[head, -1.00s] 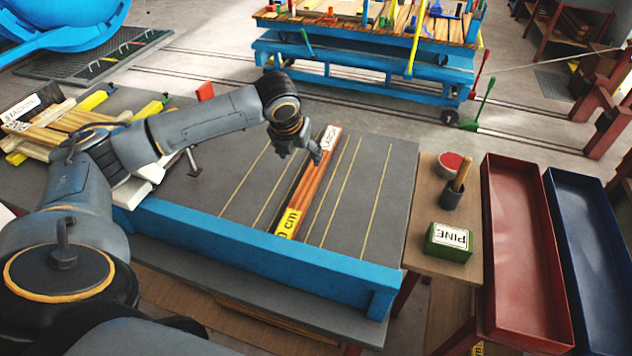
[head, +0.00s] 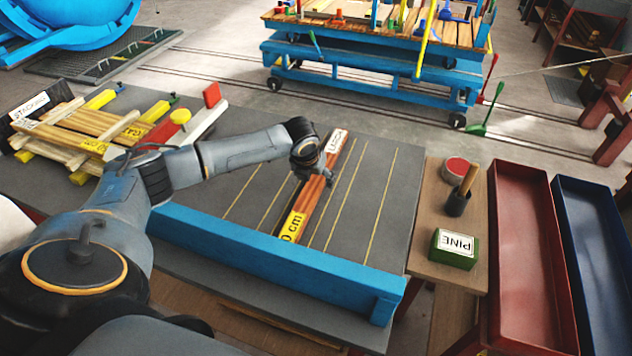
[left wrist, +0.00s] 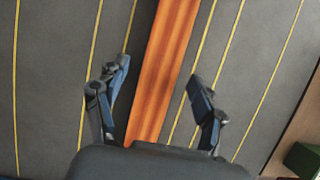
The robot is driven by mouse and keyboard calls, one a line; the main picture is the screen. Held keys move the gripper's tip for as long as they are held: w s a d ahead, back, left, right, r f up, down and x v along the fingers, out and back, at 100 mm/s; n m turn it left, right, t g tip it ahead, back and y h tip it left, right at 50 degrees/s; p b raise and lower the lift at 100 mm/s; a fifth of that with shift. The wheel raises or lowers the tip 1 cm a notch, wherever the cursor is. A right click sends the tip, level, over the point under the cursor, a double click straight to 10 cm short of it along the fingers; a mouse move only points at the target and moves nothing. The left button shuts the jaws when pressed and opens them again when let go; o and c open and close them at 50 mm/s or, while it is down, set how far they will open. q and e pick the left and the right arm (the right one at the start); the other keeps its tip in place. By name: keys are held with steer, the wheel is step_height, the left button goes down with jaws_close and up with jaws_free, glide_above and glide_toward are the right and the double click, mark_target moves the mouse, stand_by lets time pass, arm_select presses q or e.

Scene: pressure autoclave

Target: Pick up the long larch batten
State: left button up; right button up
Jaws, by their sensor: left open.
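The long larch batten (head: 315,190) is reddish-brown. It lies on the grey table among yellow lines, with a white label at its far end and a yellow cm label at its near end. It also shows in the left wrist view (left wrist: 166,65), running between the fingers. My left gripper (head: 310,178) is over the batten's middle; in the left wrist view it is open (left wrist: 160,80), one finger on each side of the batten, apart from it. In the head view my wrist partly hides the fingers and the batten. My right gripper is not in view.
A blue rail (head: 270,255) runs along the table's near edge. Stacked yellow and pale battens (head: 95,135) lie at left. A green PINE box (head: 454,248) and a dark cup (head: 457,203) stand at right, beside red (head: 525,215) and blue (head: 590,215) trays.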

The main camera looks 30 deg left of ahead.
arm_select(q)
steer(key=shift+x, duration=1)
steer(key=shift+r, duration=0.1)
steer(key=shift+c, duration=0.2)
jaws_close()
steer(key=shift+r, duration=0.2)
